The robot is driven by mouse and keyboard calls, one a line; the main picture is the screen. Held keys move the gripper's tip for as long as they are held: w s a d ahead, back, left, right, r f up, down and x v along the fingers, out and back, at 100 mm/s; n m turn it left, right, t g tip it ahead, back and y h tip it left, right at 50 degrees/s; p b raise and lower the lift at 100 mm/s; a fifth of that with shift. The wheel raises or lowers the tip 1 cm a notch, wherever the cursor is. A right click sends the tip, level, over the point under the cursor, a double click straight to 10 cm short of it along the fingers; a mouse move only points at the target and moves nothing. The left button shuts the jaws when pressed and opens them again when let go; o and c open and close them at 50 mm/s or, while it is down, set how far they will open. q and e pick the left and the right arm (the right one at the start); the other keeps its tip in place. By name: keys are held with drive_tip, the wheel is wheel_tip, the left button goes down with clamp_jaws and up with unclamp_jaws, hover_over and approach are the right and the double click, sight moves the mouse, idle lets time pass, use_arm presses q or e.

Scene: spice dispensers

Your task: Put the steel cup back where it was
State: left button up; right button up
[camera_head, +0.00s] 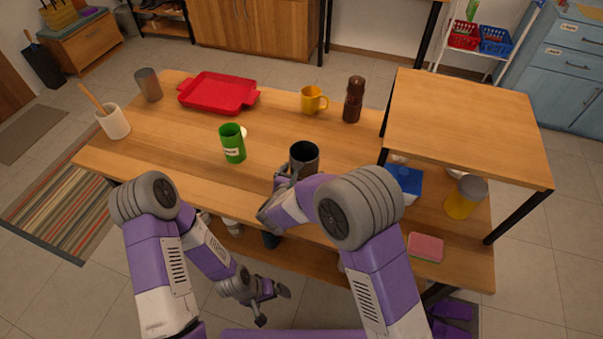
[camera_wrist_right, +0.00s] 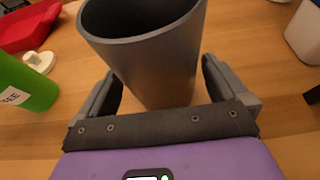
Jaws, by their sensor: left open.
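A dark grey steel cup (camera_head: 304,158) stands upright near the front middle of the table, and it fills the middle of the right wrist view (camera_wrist_right: 150,60). My right gripper (camera_head: 284,180) has a finger on either side of this cup, seemingly touching its wall; in the right wrist view the fingers (camera_wrist_right: 163,80) close around its lower part. Whether its base touches the table is hidden. Another grey metal cup (camera_head: 149,85) stands at the table's far left corner. My left gripper (camera_head: 272,303) is open and empty, low in front of the table.
A green labelled canister (camera_head: 233,144) with a white piece behind it, a red tray (camera_head: 217,93), a yellow mug (camera_head: 312,101) and a brown grinder (camera_head: 353,100) stand around. A raised wooden shelf (camera_head: 465,122) blocks the right. Bare tabletop (camera_head: 175,135) lies at left.

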drive_tip(key=shift+r, duration=0.1)
drive_tip(key=shift+r+p, duration=0.2)
drive_tip(key=shift+p, duration=0.1)
drive_tip(key=p+v, duration=0.1)
drive_tip(key=v, duration=1.1)
drive_tip(key=shift+p, duration=0.4)
drive_tip(key=shift+f, duration=0.1)
